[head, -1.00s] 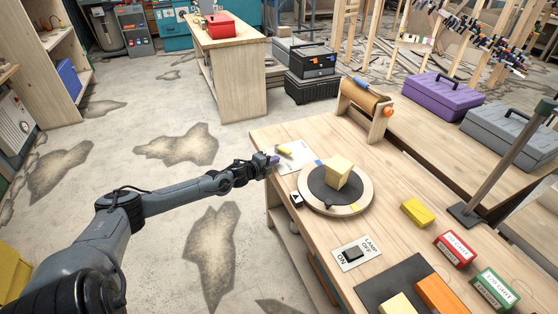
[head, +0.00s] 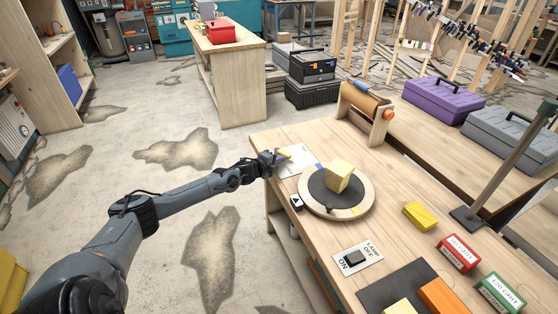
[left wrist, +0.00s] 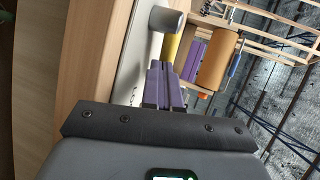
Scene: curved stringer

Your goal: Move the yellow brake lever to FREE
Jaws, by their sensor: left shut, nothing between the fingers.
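The yellow brake lever (head: 286,155) is on a pale plate (head: 296,161) at the near-left corner of the wooden bench. My left gripper (head: 277,157) is at the lever's left side, shut and empty, and partly hides it in the head view. In the left wrist view the purple fingers (left wrist: 163,86) are together, with the yellow lever (left wrist: 172,46) just beyond their tips and a grey round post (left wrist: 165,19) at its far end. I cannot tell whether the fingers touch the lever. My right gripper is out of view.
A round turntable (head: 352,208) carrying a yellowish block (head: 339,176) stands right of the plate. A brown paper roll (head: 367,98) on a wooden stand is behind it. The floor left of the bench is clear.

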